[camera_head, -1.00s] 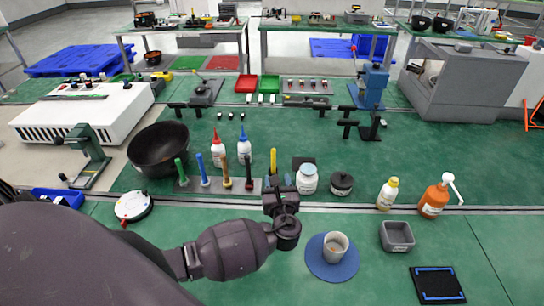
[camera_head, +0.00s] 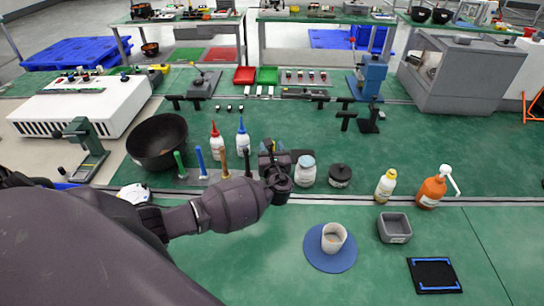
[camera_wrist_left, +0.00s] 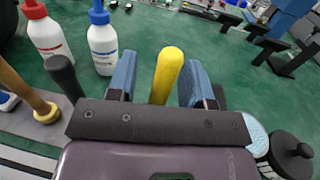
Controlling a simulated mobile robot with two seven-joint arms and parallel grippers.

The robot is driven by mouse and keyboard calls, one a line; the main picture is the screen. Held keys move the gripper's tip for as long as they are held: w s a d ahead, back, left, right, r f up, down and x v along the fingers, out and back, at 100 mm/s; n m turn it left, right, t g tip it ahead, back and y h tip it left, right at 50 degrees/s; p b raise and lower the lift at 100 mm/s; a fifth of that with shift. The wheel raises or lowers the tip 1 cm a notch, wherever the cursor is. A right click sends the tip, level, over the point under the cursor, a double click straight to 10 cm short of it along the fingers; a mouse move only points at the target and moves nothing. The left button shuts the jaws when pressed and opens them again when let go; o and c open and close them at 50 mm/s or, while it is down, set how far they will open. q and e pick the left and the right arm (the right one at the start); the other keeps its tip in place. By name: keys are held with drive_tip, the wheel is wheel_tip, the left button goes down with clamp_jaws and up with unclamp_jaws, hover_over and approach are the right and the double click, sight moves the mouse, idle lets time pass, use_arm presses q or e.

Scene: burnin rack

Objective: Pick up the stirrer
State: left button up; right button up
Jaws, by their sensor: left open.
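A row of upright handled tools stands in a grey rack (camera_head: 212,175): a green handle (camera_head: 180,163), a blue handle (camera_head: 200,160), a tan handle (camera_head: 224,160), a black one and a yellow one. Which of them is the stirrer is not marked. My left gripper (camera_head: 273,160) is over the right end of the row and hides most of the yellow tool in the head view. In the left wrist view the yellow handle (camera_wrist_left: 167,72) stands between the open blue fingers, with gaps on both sides. The black handle (camera_wrist_left: 63,75) is just left of them.
Red-capped (camera_head: 217,142) and blue-capped (camera_head: 243,140) bottles stand behind the row. A white jar (camera_head: 305,172) and a black lidded pot (camera_head: 340,176) stand close on the right. A black bowl (camera_head: 157,141) is at left. A beaker (camera_head: 333,238) stands on a blue mat (camera_head: 320,262) in front.

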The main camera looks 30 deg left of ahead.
use_arm(q)
drive_tip(key=shift+w+a, duration=0.2)
drive_tip(key=shift+c, duration=0.3)
clamp_jaws()
